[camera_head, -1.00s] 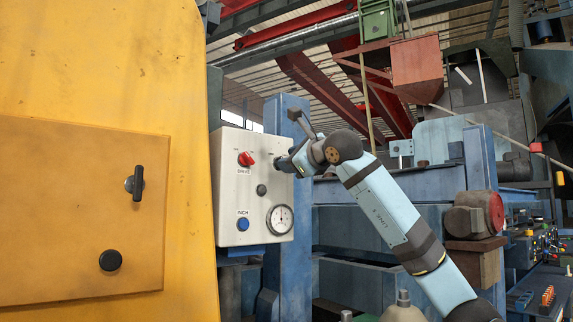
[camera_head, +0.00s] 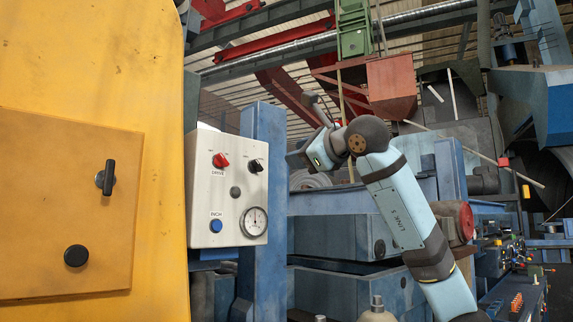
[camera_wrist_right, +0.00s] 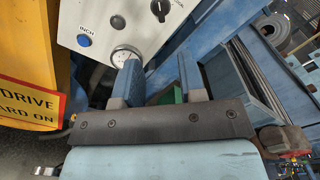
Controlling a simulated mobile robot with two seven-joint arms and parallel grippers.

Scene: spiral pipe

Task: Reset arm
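My right gripper (camera_head: 297,158) is in the air just right of a pale grey control box (camera_head: 200,190), apart from it. In the right wrist view its two blue-grey fingers (camera_wrist_right: 158,78) stand apart with nothing held between them. My left gripper does not show.
A yellow cabinet (camera_head: 150,60) with a black T-handle (camera_head: 106,178) fills the left side. A blue post (camera_head: 262,125) stands beside the box. Blue machinery (camera_head: 340,237) lies behind my right arm. A red-ended motor (camera_head: 466,222) is close to the right of the arm.

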